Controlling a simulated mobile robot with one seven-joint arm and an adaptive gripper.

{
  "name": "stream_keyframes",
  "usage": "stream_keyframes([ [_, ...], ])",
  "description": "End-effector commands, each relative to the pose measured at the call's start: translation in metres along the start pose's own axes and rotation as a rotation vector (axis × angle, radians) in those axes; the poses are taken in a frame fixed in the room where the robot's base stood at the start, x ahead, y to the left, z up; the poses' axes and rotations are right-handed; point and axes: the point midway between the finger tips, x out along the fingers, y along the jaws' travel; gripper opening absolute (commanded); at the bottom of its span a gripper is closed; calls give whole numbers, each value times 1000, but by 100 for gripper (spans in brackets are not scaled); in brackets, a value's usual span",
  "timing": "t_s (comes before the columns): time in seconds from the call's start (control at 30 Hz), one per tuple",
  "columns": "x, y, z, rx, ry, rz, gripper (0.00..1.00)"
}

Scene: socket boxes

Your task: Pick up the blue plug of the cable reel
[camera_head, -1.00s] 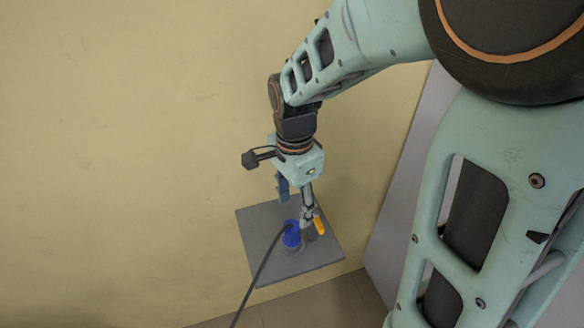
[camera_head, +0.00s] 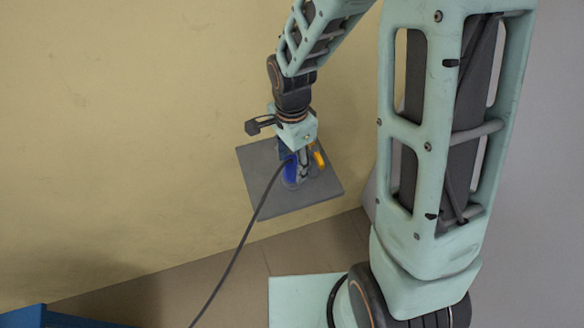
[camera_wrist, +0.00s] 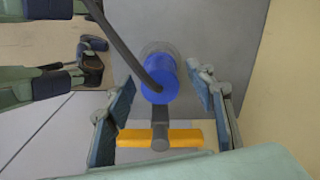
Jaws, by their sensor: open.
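In the head view the plug (camera_head: 290,166) is partly hidden behind my gripper (camera_head: 299,160), which is low over the board. An orange-yellow bar (camera_wrist: 185,138) with a grey stem shows below the plug in the wrist view, between the fingers. I cannot tell whether a finger touches the plug.
The square grey board (camera_head: 261,172) is against the yellow wall (camera_head: 130,130). The cable hangs from the plug toward the lower left in the head view. A blue object (camera_head: 40,318) is at the lower left. A brown floor (camera_head: 200,275) shows below.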

Motion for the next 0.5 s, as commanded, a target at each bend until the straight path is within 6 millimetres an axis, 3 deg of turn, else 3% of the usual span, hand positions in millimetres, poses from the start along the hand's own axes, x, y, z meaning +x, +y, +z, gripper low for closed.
stream_keyframes([
  [0.13, 0, 0, 0, 0, 0, 0, 48],
  [0.5, 0, 0, 0, 0, 0, 0, 7],
])
